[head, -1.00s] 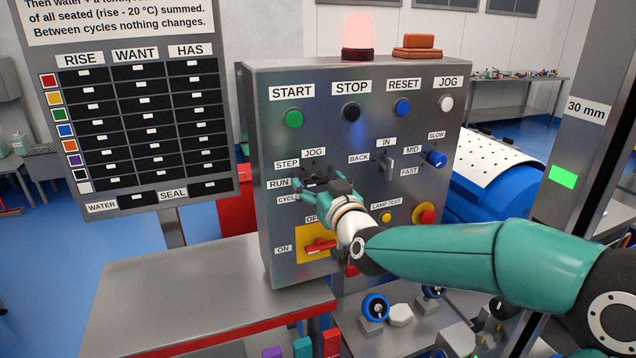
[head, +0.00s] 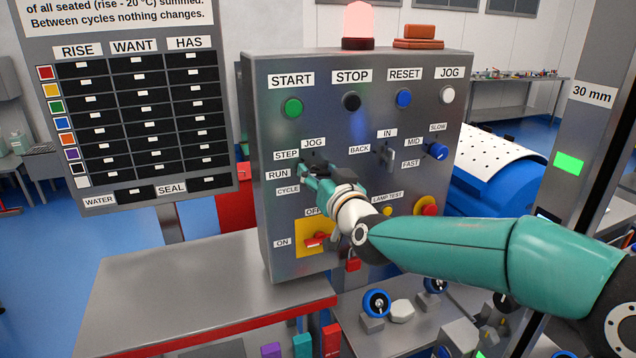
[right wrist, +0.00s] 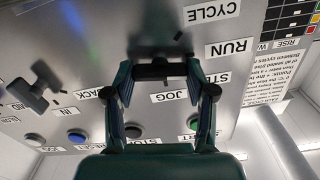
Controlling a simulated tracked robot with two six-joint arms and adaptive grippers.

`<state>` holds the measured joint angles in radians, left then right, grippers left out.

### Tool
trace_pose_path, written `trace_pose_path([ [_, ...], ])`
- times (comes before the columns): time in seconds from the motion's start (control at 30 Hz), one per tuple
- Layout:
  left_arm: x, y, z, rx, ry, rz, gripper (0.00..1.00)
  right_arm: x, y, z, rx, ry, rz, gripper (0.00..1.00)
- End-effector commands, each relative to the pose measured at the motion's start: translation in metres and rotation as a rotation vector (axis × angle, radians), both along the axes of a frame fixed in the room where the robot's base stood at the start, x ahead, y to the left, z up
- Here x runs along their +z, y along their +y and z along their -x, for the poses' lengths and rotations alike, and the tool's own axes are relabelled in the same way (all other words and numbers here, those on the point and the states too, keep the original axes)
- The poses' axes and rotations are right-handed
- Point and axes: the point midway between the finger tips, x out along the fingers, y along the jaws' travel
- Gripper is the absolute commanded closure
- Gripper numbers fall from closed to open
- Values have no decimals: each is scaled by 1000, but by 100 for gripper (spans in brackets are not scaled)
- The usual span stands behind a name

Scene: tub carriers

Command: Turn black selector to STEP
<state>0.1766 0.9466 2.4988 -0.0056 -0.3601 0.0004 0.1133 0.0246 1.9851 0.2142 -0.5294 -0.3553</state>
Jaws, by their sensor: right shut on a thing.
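The black selector (right wrist: 155,72) shows in the right wrist view as a dark bar between the fingertips of my right gripper (right wrist: 158,74). The gripper is shut on it, with a finger at each end. In the head view my right gripper (head: 312,178) is at the panel, beside the RUN label (head: 277,174), and hides most of the selector. The STEP label (head: 286,155) is just above RUN; JOG (head: 313,143) is up and right, CYCLE (head: 288,190) below. I cannot tell which label the selector points at. My left gripper is out of view.
The grey control panel (head: 270,225) also bears a red switch on a yellow plate (head: 316,238) just below the gripper, a BACK/IN lever (head: 387,157) and a blue speed knob (head: 437,151) to the right. A grey table (head: 170,290) stands in front at left.

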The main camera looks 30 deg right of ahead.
Motion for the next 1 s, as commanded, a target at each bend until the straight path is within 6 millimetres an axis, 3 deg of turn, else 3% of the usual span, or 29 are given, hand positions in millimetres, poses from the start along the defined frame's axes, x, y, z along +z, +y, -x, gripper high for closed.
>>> trace_pose_path([
  [0.1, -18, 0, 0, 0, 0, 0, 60, -5, 0, 0, 1, -24, -92, 80],
  [0.4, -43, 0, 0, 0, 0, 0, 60, -5, -1, 1, 1, -81, -339, 80],
  [0.7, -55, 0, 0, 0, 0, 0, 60, -3, -3, 1, -1, -124, -519, 80],
  [1.0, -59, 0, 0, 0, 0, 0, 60, -3, -3, 1, -1, -138, -587, 80],
])
